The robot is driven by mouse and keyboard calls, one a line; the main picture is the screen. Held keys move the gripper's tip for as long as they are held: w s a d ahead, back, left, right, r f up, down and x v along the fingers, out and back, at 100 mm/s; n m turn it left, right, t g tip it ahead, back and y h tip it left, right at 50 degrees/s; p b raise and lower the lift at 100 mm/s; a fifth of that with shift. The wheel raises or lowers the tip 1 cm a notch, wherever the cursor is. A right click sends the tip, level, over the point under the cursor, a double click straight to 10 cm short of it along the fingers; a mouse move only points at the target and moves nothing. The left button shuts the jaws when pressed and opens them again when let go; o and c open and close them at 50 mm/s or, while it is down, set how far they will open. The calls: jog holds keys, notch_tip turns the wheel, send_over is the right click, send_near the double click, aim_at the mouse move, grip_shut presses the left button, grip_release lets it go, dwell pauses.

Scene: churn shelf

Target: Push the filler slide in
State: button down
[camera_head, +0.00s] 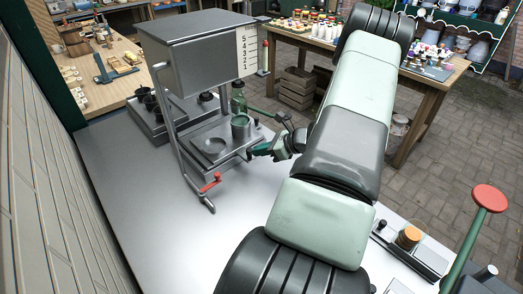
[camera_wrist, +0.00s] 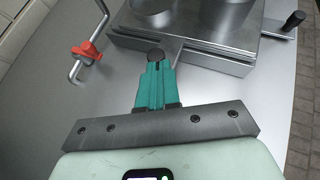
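The filler (camera_head: 205,62) is a grey metal hopper on posts, with a number scale. A dark round knob (camera_wrist: 156,54) is at the base's near edge, beside a short metal rod (camera_wrist: 178,51). I cannot tell which part is the slide. My gripper (camera_head: 262,148) is low at the base's right side. In the wrist view its teal fingers (camera_wrist: 156,72) are together, with tips at the knob; whether they touch it is unclear.
A red-handled crank (camera_head: 210,182) hangs at the front, also in the wrist view (camera_wrist: 86,49). A second rod with an upright black handle (camera_wrist: 293,20) sticks out to the right. A red-topped lever (camera_head: 489,198) stands at the right. The bench (camera_head: 130,200) is clear at front left.

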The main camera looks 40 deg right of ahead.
jog(key=f+v, duration=0.1)
jog(key=v, duration=1.2)
jog(key=shift+s+d+f, duration=0.15)
jog(key=shift+s+d, duration=0.2)
jog(key=shift+s, duration=0.2)
jog(key=w+a+r+n+g, duration=0.4)
jog(key=a+r+n, duration=0.4)
jog(key=a+r, duration=0.3)
jog(key=w+a+r+n+g, duration=0.3)
jog(key=w+a+r+n, duration=0.2)
jog(key=a+r+n, duration=0.6)
jog(key=s+a+r+n+t+h, duration=0.1)
jog(key=s+a+r+n, duration=0.3)
jog(key=a, duration=0.3)
jog(key=s+a+r+n+h, duration=0.2)
jog(key=s+a+r+n, duration=0.15)
jog(key=a, duration=0.25)
jog(key=s+a+r+n+t+h, duration=0.1)
jog(key=s+a+r+n, duration=0.25)
jog(key=a, duration=0.35)
jog(key=s+d+f+n+h, duration=0.1)
jog(key=s+d+f, duration=0.1)
jog(key=s, duration=0.4)
jog(key=shift+s+d, duration=0.2)
jog(key=shift+d, duration=0.65)
